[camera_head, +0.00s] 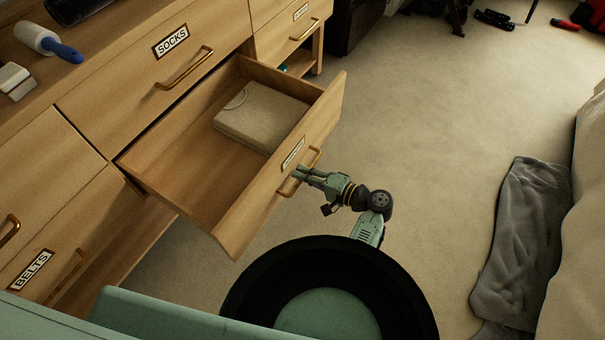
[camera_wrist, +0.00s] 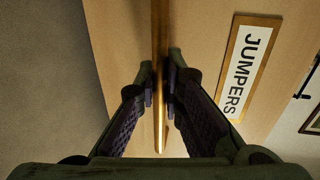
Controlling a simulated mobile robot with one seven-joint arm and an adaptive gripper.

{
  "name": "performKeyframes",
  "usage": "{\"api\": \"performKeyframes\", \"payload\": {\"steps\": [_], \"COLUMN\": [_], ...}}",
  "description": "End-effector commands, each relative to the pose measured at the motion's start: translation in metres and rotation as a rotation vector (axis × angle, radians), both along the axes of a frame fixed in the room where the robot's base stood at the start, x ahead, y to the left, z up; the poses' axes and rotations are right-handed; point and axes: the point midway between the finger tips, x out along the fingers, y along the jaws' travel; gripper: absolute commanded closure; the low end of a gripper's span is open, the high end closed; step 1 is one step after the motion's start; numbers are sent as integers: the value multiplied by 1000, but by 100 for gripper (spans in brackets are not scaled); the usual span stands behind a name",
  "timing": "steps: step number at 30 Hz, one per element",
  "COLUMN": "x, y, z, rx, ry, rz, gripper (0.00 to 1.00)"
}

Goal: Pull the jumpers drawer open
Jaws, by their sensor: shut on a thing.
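The jumpers drawer (camera_head: 185,185) stands well out from the wooden dresser, below the socks drawer. A folded beige jumper (camera_head: 258,115) lies inside it, towards the back right corner, and the rest of its floor is bare. Its front carries a brass bar handle (camera_head: 287,187) and a framed label, which reads JUMPERS in the wrist view (camera_wrist: 250,68). My gripper (camera_head: 301,174) is at the handle, outside the drawer front. In the wrist view its two fingers (camera_wrist: 161,88) are shut on the brass handle (camera_wrist: 159,40), one on each side.
The socks drawer (camera_head: 135,75) and belts drawer (camera_head: 70,240) are shut. A lint roller (camera_head: 45,42) lies on the dresser top. Grey cloth (camera_head: 520,245) lies on the carpet at the right, beside a pale draped edge. Carpet (camera_head: 430,120) between is clear.

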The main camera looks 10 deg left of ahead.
Motion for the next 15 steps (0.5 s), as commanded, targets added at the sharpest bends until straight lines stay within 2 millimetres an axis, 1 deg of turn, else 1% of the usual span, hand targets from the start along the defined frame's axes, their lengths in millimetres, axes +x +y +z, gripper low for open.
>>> {"api": "performKeyframes", "payload": {"steps": [1,2,3,11,15], "x": [-1,-1,0,0,0], "y": [0,0,0,0,0], "z": [-1,-1,-1,0,0], "rx": [-1,-1,-1,0,0], "ry": [1,1,1,0,0], "rz": [1,1,1,1,0], "gripper": [100,91,88,71,70]}}
